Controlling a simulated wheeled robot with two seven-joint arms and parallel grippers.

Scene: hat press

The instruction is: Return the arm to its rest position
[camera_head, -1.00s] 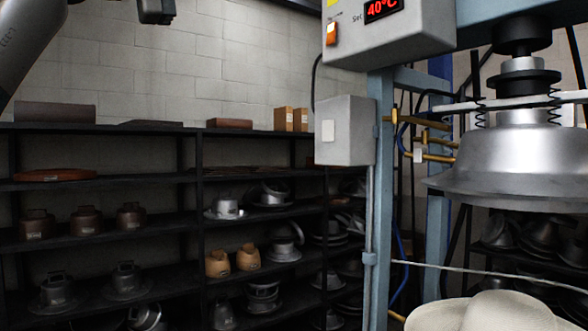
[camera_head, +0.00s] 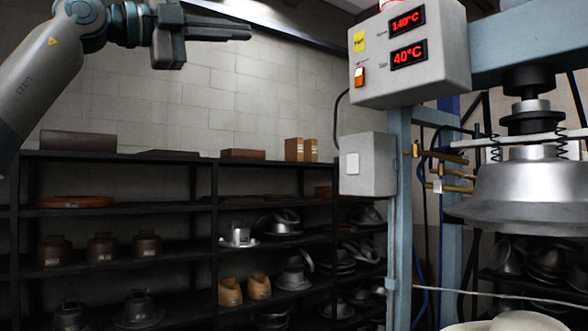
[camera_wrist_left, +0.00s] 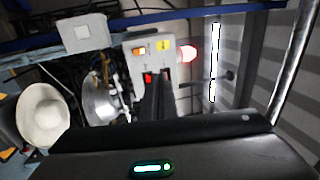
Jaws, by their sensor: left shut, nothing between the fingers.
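My left arm comes in from the left in the head view, raised high. Its gripper (camera_head: 246,32) points right, in front of the white block wall, shut and empty. In the left wrist view the dark fingers (camera_wrist_left: 155,102) are together with nothing between them. The hat press (camera_head: 535,195) stands at the right, with a silver dome under a dark shaft. A cream felt hat (camera_head: 515,322) shows only at the bottom edge below the dome. The hat also shows whole at the left of the left wrist view (camera_wrist_left: 42,116). My right gripper is not in view.
Black shelves (camera_head: 120,157) with metal hat moulds line the wall. The space around the gripper looks clear.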

